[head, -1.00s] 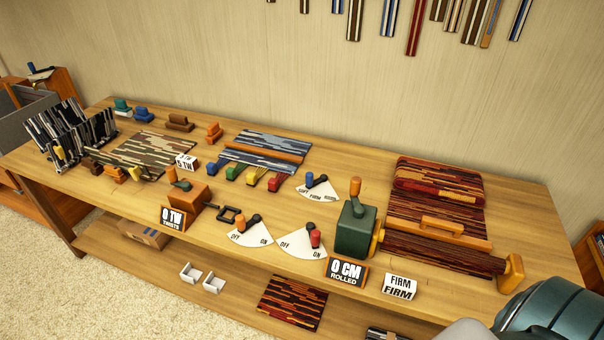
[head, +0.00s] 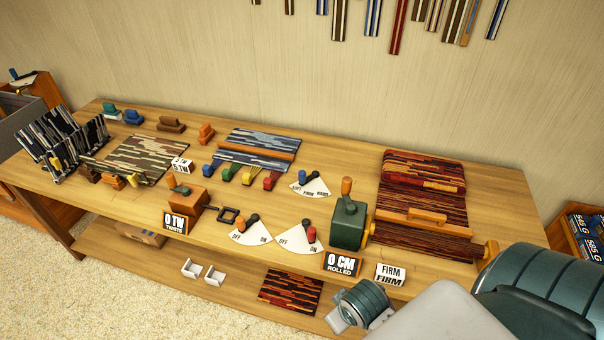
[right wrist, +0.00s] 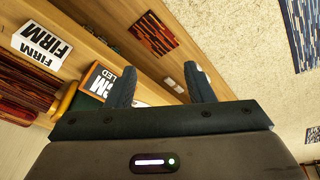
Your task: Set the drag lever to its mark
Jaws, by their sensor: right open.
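The drag lever (head: 301,176) has a blue knob and stands on a white fan-shaped plate (head: 313,190) lettered SOFT, FIRM and a third word too small to read surely. Its knob leans to the left, over the SOFT side. A white card (head: 391,275) reading FIRM stands at the table's front; it also shows in the right wrist view (right wrist: 42,44). My right gripper (right wrist: 160,88) is open and empty, with two dark fingers apart, near the table's front side. My right arm shows at the lower right of the head view. My left gripper is not in view.
A green crank box (head: 348,225) and the roller with red cloth stand right of the lever. Two OFF/ON levers (head: 310,233) (head: 252,219) stand in front of it. A 0 CM sign (head: 343,263) is at the front edge. A red-black mat (head: 290,291) lies on the lower shelf.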

